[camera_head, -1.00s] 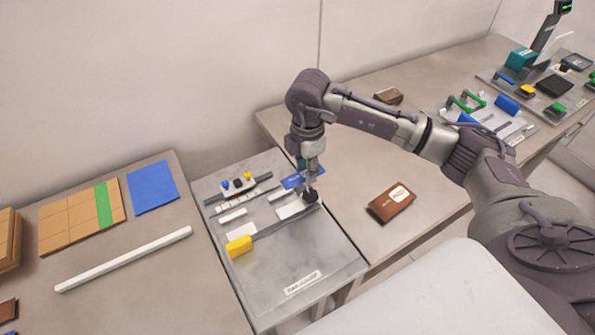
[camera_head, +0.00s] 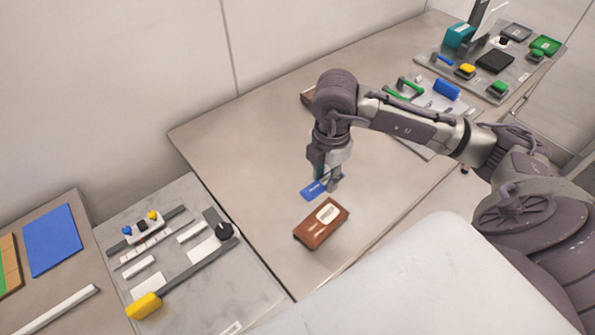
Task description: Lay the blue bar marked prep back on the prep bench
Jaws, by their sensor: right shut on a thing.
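My right gripper (camera_head: 330,184) is shut on a blue bar (camera_head: 313,190). The bar has pale lettering too small to read. Gripper and bar are over a beige-grey bench (camera_head: 240,130), left of its middle and just behind a brown box with a white label (camera_head: 321,224). I cannot tell whether the bar touches the bench top. The gripper's fingers partly hide the bar's right end. No sign naming this bench is readable. My left gripper is out of view.
A grey tool board (camera_head: 255,290) with a yellow-handled tool (camera_head: 145,305) lies at the lower left. A small brown thing (camera_head: 308,97) is partly hidden behind my arm. Green-handled tools (camera_head: 405,88) and a blue block (camera_head: 446,89) are at the right. The bench's left part is clear.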

